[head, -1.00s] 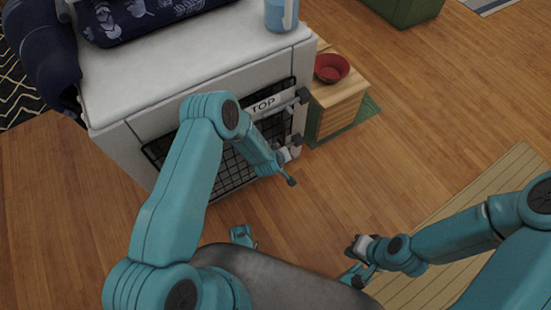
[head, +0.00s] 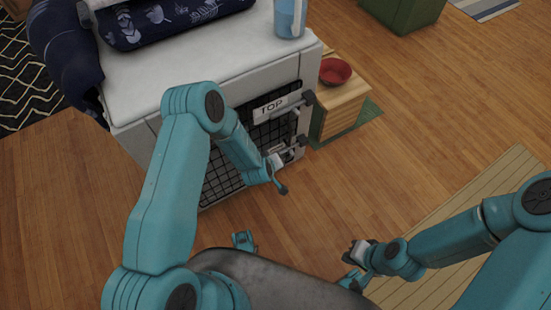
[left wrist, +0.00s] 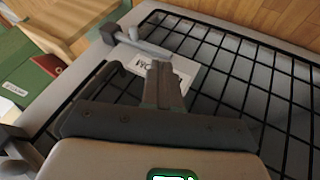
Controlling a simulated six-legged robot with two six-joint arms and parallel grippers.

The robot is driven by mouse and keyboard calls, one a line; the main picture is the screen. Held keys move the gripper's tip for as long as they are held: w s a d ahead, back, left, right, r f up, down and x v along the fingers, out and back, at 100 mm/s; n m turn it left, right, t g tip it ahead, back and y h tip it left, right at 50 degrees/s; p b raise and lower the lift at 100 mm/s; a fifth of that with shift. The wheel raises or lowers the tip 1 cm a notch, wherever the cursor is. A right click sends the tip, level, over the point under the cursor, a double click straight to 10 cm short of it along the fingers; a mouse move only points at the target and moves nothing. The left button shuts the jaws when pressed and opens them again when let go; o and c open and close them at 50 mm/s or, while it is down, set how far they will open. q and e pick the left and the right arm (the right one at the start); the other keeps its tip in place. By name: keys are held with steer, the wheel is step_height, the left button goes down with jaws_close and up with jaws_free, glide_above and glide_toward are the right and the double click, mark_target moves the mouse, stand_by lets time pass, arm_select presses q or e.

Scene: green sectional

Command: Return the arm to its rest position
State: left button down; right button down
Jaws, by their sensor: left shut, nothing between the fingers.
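My left arm comes in from the left in the head view and bends down in front of a white cabinet (head: 180,84). My left gripper (head: 281,186) is shut and empty, in front of the cabinet's black wire-grid panel (head: 222,184). The label also shows in the head view (head: 271,107). My right gripper (head: 357,252) is low at the right, above the floor; its jaw opening is too small to judge.
Grey latch-like fittings (head: 300,98) stick out at the panel's right side. A wooden crate (head: 343,102) with a red bowl (head: 335,71) stands to the cabinet's right. A blue container (head: 289,18) and dark patterned cushion (head: 170,20) rest on top. The wooden floor (head: 420,120) at the right is clear.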

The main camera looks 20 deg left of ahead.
arm_select(q)
steer(key=shift+v, duration=0.95)
steer(key=s+d+r+m+g+h, duration=0.2)
steer(key=s+d+m+g, duration=0.1)
steer(key=s, duration=0.8)
steer(key=s+d+r+m+g+h, duration=0.2)
steer(key=s+d+r+m+g, duration=0.15)
steer(key=s, duration=0.75)
step_height(320, 180, up, 29)
steer(key=p, duration=3)
steer(key=shift+a+p, duration=0.15)
steer(key=shift+p, duration=0.15)
steer(key=shift+s+r+m+g, duration=0.1)
steer(key=shift+r+m+g, duration=0.05)
steer(key=shift+m+g, duration=0.1)
